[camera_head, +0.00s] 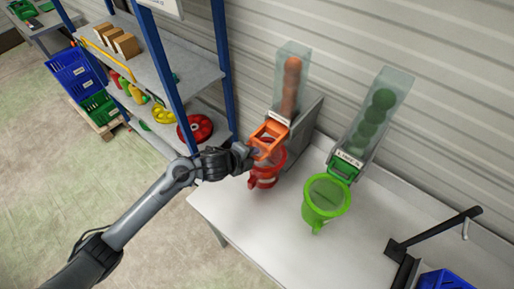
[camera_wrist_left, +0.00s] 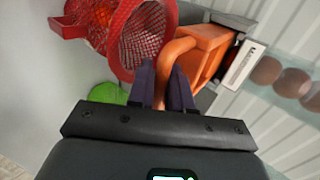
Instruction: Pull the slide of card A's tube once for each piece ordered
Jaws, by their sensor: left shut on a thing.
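A clear tube (camera_head: 291,80) of orange-brown balls stands tilted at the back of the white table. Its orange slide (camera_head: 270,136) sticks out at the lower end, above a red mesh basket (camera_head: 266,172). My left gripper (camera_head: 250,155) is shut on the slide's handle; the wrist view shows the handle (camera_wrist_left: 176,62) between the fingers. Something orange-red (camera_wrist_left: 125,12) shows through the red basket (camera_wrist_left: 150,38) there. A second tube (camera_head: 380,100) holds green balls, with a green slide (camera_head: 343,171) above a green basket (camera_head: 326,200). No card A is readable. My right gripper is not visible.
A blue-post shelf (camera_head: 165,60) with boxes and a red wheel-like item (camera_head: 196,128) stands left of the table. A black stand (camera_head: 430,235) and blue crate (camera_head: 447,282) are at the right. The table's front (camera_head: 245,220) is clear.

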